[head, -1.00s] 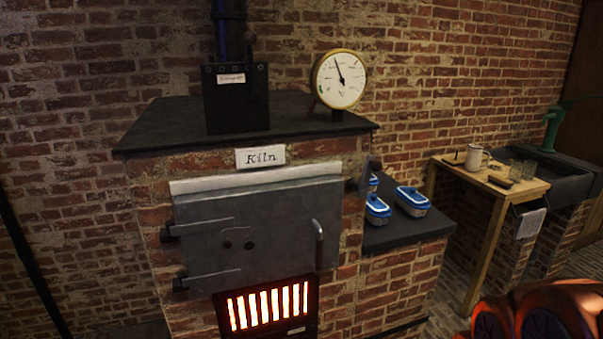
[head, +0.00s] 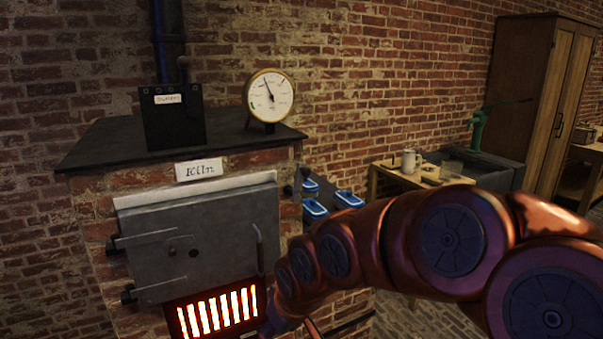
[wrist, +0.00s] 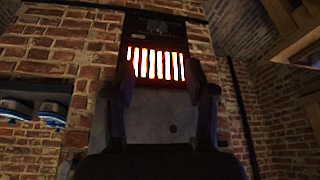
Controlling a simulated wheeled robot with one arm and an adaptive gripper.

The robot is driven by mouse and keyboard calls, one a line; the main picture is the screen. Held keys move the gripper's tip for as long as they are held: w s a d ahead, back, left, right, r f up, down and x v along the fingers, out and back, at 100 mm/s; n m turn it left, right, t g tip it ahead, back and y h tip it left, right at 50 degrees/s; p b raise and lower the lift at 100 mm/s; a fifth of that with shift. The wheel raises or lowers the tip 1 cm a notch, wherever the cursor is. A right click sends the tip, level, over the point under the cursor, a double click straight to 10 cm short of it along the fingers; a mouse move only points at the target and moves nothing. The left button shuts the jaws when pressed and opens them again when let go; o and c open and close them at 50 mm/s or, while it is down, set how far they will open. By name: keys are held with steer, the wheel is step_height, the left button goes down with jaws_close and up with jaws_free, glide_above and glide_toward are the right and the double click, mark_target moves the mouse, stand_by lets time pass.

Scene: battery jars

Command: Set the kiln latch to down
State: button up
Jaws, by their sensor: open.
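The brick kiln has a grey metal door (head: 205,238) that is closed, with an upright bar handle (head: 259,248) at its right side. A small dark lever with a round knob, which looks like the latch (head: 300,174), sits at the door's upper right edge; its knob end seems raised, but its exact setting is hard to tell. In the wrist view, which looks upside down, my gripper (wrist: 161,72) is open and empty, its two fingers apart in front of the kiln. The glowing grate (wrist: 158,64) shows between and beyond them. The latch is not clearly seen there.
Blue-lidded jars (head: 315,207) stand on a dark ledge right of the kiln. The kiln top carries a dial gauge (head: 269,97) and a dark box (head: 172,118). A wooden table (head: 393,177) with a mug stands further right. My arm covers the lower right.

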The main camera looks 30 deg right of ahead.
steer(key=w+d+r+t, duration=0.4)
steer(key=w, duration=0.6)
steer(key=m+t+h+p, duration=0.2)
steer(key=t, duration=0.7)
glide_toward(308, 174)
steer(key=w, duration=0.3)
steer(key=w+p, duration=0.1)
steer(key=w, duration=0.1)
steer(key=w+p, duration=0.1)
steer(key=w, duration=0.2)
steer(key=shift+w+d, duration=0.15)
steer(key=shift+d, duration=0.1)
steer(key=shift+w+d+f+p, duration=0.15)
steer(key=shift+w+p, duration=0.35)
steer(key=shift+w, duration=0.55)
jaws_close()
